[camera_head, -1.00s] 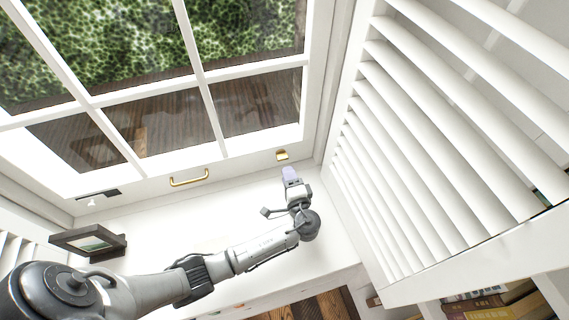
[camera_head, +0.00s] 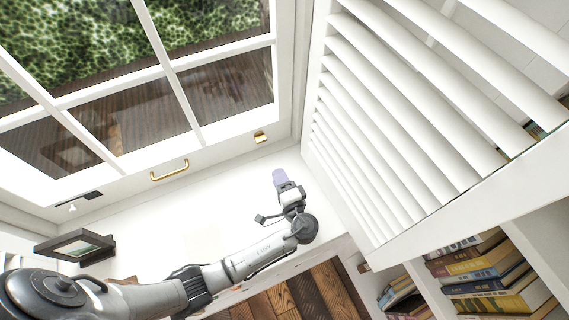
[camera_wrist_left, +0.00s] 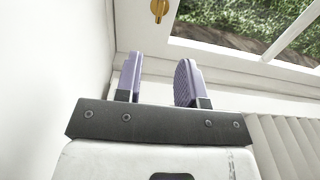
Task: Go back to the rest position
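My left gripper (camera_head: 280,179) reaches in from the lower left over the white window sill, close to the corner by the louvred shutter. In the left wrist view my left gripper (camera_wrist_left: 160,82) has its two purple fingers apart with nothing between them. My right gripper is in neither view.
A window with a brass handle (camera_head: 170,170) and a brass catch (camera_head: 260,137) stands behind the sill (camera_head: 150,235). A white louvred shutter (camera_head: 400,130) rises on the right. A dark picture frame (camera_head: 75,247) is at the left. Books (camera_head: 485,275) fill shelves at the lower right.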

